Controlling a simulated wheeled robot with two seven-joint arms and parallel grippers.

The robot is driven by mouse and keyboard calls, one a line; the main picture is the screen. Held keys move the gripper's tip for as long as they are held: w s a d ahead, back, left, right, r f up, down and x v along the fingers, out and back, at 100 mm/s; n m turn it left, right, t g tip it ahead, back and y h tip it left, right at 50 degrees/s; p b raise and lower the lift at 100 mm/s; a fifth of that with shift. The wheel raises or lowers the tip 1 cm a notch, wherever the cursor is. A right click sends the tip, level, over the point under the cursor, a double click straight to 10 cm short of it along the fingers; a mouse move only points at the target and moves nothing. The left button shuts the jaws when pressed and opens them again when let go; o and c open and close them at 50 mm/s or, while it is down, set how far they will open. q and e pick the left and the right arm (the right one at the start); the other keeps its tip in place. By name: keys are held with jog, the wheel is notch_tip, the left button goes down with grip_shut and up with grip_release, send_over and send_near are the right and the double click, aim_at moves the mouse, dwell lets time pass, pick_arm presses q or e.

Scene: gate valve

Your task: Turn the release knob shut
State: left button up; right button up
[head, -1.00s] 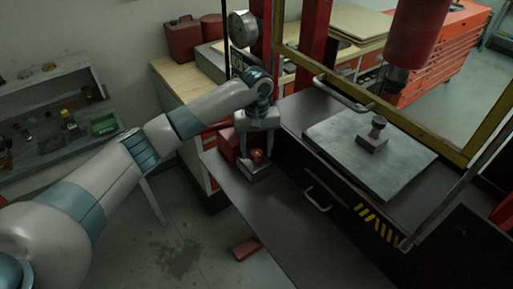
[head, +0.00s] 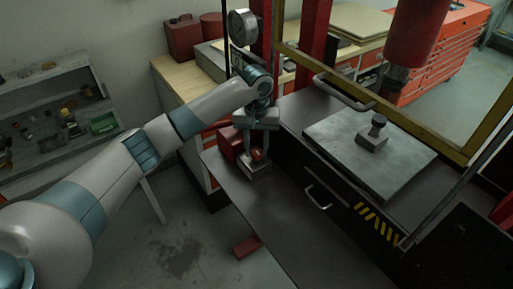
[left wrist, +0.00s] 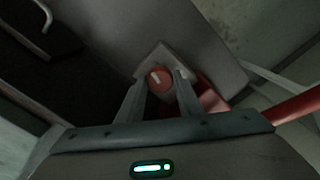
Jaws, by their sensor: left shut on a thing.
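The release knob is round and red with a white mark on its face. It shows in the left wrist view (left wrist: 160,77) and, small, in the head view (head: 256,154). It sits on a small grey block (head: 259,174) at the end of the dark bench. My left gripper (head: 257,153) points down over the knob, with a finger on either side of it, shut on it. In the left wrist view the white mark lies at a slant. The fingers hide part of the knob in the head view. My right gripper is not in view.
A red housing (head: 232,141) stands right beside the knob. A press with a yellow frame (head: 435,135) and a grey plate (head: 330,142) stands to the right. A curved handle (head: 343,92) sticks up behind. The dark bench top (head: 250,205) in front is clear.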

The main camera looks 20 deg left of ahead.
pick_arm(q)
jog(key=m, duration=1)
jog(key=shift+m, duration=2.1)
jog(key=shift+r, duration=0.1)
jog(key=o, duration=1)
jog(key=shift+o, duration=0.2)
